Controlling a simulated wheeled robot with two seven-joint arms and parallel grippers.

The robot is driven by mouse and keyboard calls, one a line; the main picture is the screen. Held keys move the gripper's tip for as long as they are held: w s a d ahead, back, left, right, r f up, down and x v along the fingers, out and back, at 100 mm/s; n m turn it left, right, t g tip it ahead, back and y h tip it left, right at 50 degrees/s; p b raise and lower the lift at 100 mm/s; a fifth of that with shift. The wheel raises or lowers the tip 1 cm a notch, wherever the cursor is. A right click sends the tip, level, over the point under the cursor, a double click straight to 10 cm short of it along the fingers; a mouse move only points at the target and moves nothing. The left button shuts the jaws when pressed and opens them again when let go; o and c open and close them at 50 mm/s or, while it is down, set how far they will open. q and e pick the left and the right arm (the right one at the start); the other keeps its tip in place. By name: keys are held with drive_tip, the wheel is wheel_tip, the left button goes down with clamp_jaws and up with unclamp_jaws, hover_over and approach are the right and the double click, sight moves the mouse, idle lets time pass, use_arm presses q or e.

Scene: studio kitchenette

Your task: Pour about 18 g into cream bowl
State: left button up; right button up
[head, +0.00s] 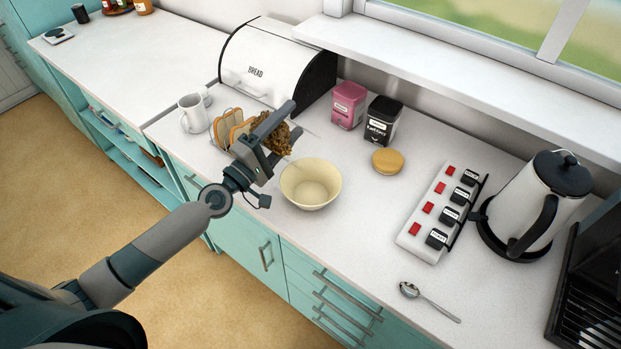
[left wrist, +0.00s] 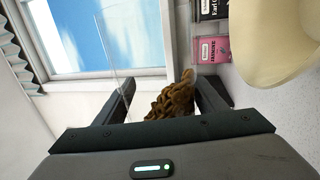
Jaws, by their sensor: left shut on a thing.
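My left gripper (head: 290,120) is shut on a clear container, just up and to the left of the cream bowl in the head view. The container's walls are hard to make out; brown chunky pieces (head: 272,137) show inside it. In the left wrist view the brown pieces (left wrist: 172,100) sit between the two fingers and heap toward the right finger. I cannot tell exactly how far the container is tilted. The cream bowl (head: 311,204) stands on the counter and looks empty; its side shows in the left wrist view (left wrist: 270,45). My right gripper is not in view.
A toast rack (head: 228,128), white mug (head: 193,114) and bread bin (head: 262,70) stand behind the gripper. Pink (head: 348,105) and black (head: 382,120) tins and a round tan lid (head: 387,161) lie beyond the bowl. A switch strip (head: 432,215), kettle (head: 535,205) and spoon (head: 430,300) are right.

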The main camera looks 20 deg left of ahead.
use_arm(q)
drive_tip(key=shift+s+d+r, duration=0.1)
drive_tip(key=shift+s+d, duration=0.05)
idle(0.3)
drive_tip(key=shift+d+m, duration=0.1)
drive_tip(key=shift+m, duration=0.3)
idle(0.3)
drive_tip(key=shift+m, duration=0.3)
drive_tip(key=shift+s+d+m+h, duration=0.1)
drive_tip(key=shift+d+m+h, duration=0.2)
drive_tip(key=shift+m, duration=0.1)
idle(0.5)
drive_tip(key=shift+a, duration=0.15)
drive_tip(key=shift+r, duration=0.1)
